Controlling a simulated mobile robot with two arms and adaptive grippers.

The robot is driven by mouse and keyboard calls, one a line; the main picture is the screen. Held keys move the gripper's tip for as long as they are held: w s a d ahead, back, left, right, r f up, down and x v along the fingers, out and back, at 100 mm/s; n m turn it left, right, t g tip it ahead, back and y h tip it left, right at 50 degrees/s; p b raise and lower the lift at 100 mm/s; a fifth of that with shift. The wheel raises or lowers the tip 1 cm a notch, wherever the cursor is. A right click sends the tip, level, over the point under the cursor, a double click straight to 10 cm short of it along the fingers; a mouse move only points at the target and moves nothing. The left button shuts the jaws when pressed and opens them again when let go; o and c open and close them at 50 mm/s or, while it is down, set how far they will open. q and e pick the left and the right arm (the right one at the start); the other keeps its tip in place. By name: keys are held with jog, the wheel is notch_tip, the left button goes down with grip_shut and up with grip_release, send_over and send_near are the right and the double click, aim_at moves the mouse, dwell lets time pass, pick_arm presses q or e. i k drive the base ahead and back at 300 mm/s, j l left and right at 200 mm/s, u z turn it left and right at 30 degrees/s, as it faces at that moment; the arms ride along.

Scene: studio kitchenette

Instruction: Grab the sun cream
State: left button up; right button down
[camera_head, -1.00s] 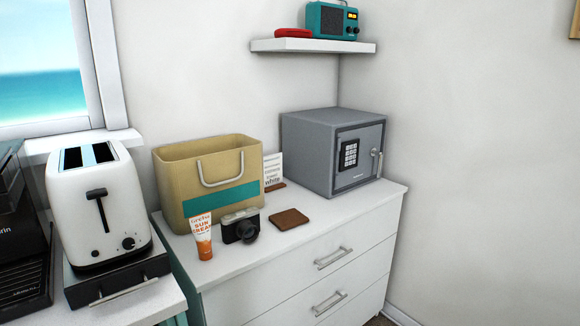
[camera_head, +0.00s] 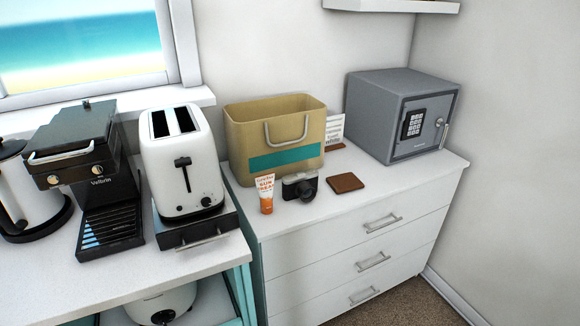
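The sun cream (camera_head: 265,194) is a small white and orange tube standing upright on the white dresser top (camera_head: 330,209), near its front left edge. It stands in front of the tan beach bag (camera_head: 285,136) and just left of a camera (camera_head: 300,186). Nothing covers it from this view. Neither of my grippers shows in the head view.
A brown wallet-like square (camera_head: 345,183) lies right of the camera, with a grey safe (camera_head: 403,114) behind it. A white toaster (camera_head: 181,160) and a coffee machine (camera_head: 88,176) stand on the counter at the left. The dresser's front strip is clear.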

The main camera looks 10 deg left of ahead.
aim_at(265, 184)
jog(key=i+l+u, duration=0.1)
jog(key=u, duration=0.25)
jog(key=l+u, duration=0.15)
jog(key=u, duration=0.2)
jog(key=i+l+u, duration=0.15)
jog(key=u, duration=0.2)
jog(key=i+l+u, duration=0.15)
jog(key=l+u, duration=0.2)
jog(key=l, duration=0.95)
jog(key=l+u, duration=0.4)
jog(key=l, duration=0.85)
